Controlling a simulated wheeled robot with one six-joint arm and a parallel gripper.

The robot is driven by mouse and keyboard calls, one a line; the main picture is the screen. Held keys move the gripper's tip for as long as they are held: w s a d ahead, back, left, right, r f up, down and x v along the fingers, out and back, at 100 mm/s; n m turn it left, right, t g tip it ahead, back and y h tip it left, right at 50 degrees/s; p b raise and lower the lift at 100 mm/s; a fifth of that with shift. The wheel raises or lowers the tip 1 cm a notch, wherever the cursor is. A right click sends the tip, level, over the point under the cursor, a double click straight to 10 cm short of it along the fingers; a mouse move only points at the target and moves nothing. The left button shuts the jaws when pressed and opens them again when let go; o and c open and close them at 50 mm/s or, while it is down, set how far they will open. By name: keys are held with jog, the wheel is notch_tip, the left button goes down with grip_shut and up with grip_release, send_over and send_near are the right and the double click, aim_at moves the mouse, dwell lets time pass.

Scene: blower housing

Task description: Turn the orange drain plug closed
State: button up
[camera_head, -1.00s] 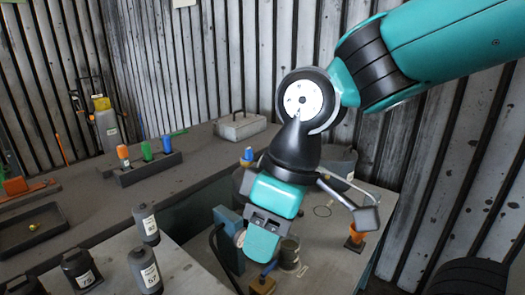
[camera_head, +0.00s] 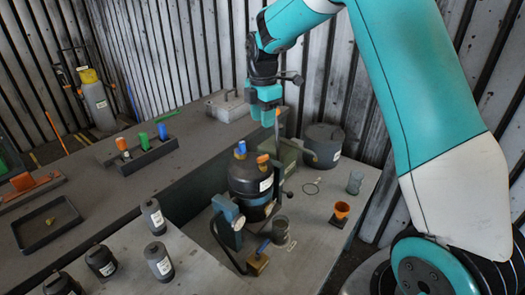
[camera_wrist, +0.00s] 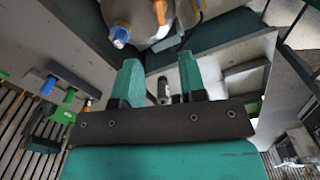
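The dark rounded blower housing (camera_head: 250,185) stands on the grey bench in the head view, with a white label on its front. An orange plug (camera_head: 262,159) sits on its upper right side, and a blue cap (camera_head: 241,149) is at its top left. My gripper (camera_head: 265,118) is above and behind the housing, pointing down, apart from the plug. In the wrist view my gripper's fingers (camera_wrist: 160,75) are spread with nothing held.
A blue-grey clamp-like stand (camera_head: 228,220), a glass jar (camera_head: 280,230) and a brass block (camera_head: 257,263) are around the housing's foot. Dark labelled bottles (camera_head: 158,258) stand at front left.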

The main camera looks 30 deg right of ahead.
aim_at(263, 156)
notch_tip(263, 156, down, 13)
jog(key=p, duration=0.3)
jog(key=shift+r, duration=0.2)
jog(key=shift+c, duration=0.2)
grip_shut()
